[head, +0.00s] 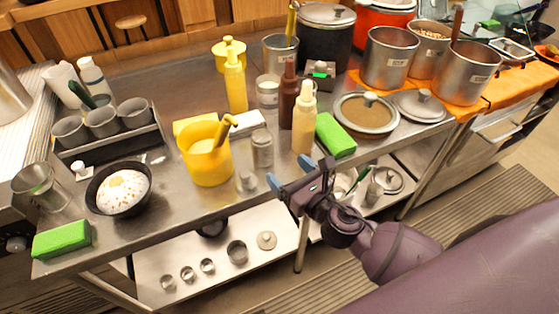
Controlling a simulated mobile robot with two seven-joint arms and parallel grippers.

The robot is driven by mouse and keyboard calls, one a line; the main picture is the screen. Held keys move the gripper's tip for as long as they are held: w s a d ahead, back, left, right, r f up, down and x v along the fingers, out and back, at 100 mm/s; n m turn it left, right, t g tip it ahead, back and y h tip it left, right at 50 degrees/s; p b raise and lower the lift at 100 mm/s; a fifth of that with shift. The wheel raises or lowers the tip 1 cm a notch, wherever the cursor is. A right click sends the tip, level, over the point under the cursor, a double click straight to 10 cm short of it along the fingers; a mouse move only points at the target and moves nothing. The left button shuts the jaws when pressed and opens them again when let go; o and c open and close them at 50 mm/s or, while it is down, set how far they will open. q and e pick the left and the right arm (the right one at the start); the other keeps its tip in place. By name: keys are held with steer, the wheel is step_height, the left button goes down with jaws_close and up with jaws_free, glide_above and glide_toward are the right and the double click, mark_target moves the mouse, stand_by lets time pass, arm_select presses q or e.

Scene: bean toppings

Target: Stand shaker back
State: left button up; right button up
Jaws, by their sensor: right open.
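A small metal shaker (262,149) stands upright on the steel counter (205,213), just right of the yellow pitcher (206,160). A shorter silver piece (246,181) sits in front of it near the counter's front edge; I cannot tell exactly what it is. My right gripper (291,174) is at the counter's front edge, to the right of and nearer than the shaker. Its blue-tipped fingers are apart, with nothing seen between them. A dark bowl (94,201) on the left holds white food with reddish-brown bits on top. My left gripper is not in view.
Brown (287,100) and cream (304,120) squeeze bottles and a green sponge (335,135) stand close behind my right gripper. Steel pots (388,60) and lids crowd the right side. Another green block (62,239) lies front left. Bare counter lies between bowl and pitcher.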

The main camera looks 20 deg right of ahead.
steer(key=shift+s+d, duration=0.1)
steer(key=shift+s, duration=0.4)
steer(key=s+d+f+n+g+h, duration=0.2)
steer(key=s+f+n, duration=0.5)
steer(key=n, duration=1)
steer(key=s+d+f+n+g+h, duration=0.2)
steer(key=s+f+n, duration=0.6)
steer(key=n, duration=0.9)
steer(key=d+f+g, duration=0.1)
steer(key=d+g, duration=0.1)
steer(key=d, duration=0.1)
steer(key=shift+s+d+f+g, duration=0.3)
steer(key=shift+d, duration=0.05)
